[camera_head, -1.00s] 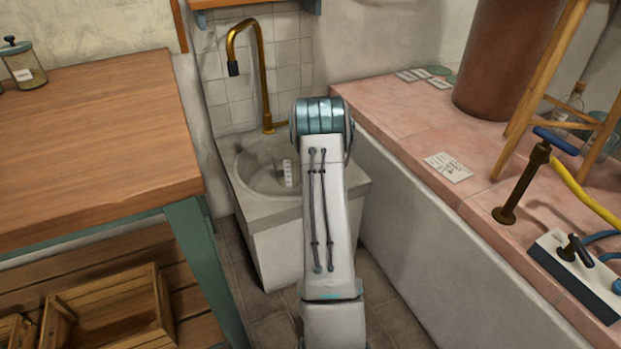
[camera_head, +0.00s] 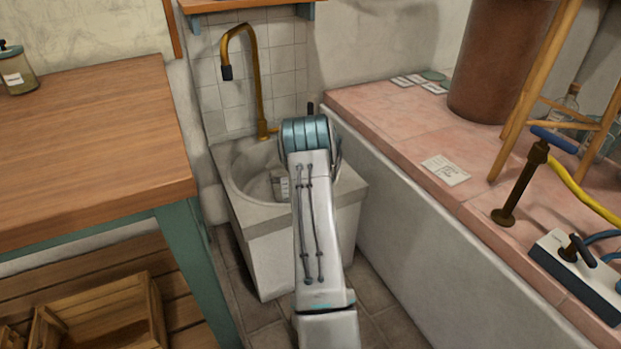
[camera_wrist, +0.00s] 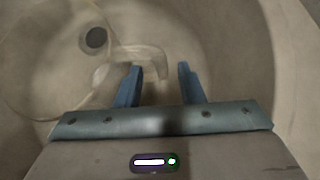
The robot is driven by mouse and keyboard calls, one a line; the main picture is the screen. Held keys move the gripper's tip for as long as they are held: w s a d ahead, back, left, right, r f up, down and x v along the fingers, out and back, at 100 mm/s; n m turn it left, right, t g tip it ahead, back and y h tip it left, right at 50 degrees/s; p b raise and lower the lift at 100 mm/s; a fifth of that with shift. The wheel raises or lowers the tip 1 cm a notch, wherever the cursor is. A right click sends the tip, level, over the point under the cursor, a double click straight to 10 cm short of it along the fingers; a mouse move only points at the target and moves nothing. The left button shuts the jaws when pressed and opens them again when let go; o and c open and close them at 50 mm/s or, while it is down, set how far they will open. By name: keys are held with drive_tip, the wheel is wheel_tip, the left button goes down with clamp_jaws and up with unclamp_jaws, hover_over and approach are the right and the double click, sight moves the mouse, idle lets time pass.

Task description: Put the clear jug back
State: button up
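The clear jug (camera_head: 281,184) sits in the round sink basin, with a pale marked label on its side; part of it is hidden behind my arm. In the wrist view the jug (camera_wrist: 62,112) is a faint, see-through round outline at left, with its handle (camera_wrist: 150,52) reaching right. My gripper (camera_wrist: 159,72) points down into the basin, its two blue fingers open and apart. The handle lies near and just beyond the fingertips; I cannot tell whether they touch it. In the head view my gripper is hidden behind my arm.
The sink (camera_head: 250,215) has a brass tap (camera_head: 262,95) at the back and a dark drain (camera_wrist: 95,38). A wooden table (camera_head: 90,150) stands left. A pink tiled counter (camera_head: 400,130) runs along the right, with a card (camera_head: 445,169) and a wooden stand (camera_head: 530,80).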

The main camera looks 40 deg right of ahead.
drive_tip(key=p+v, duration=0.1)
drive_tip(key=v, duration=1.1)
drive_tip(key=shift+p, duration=0.4)
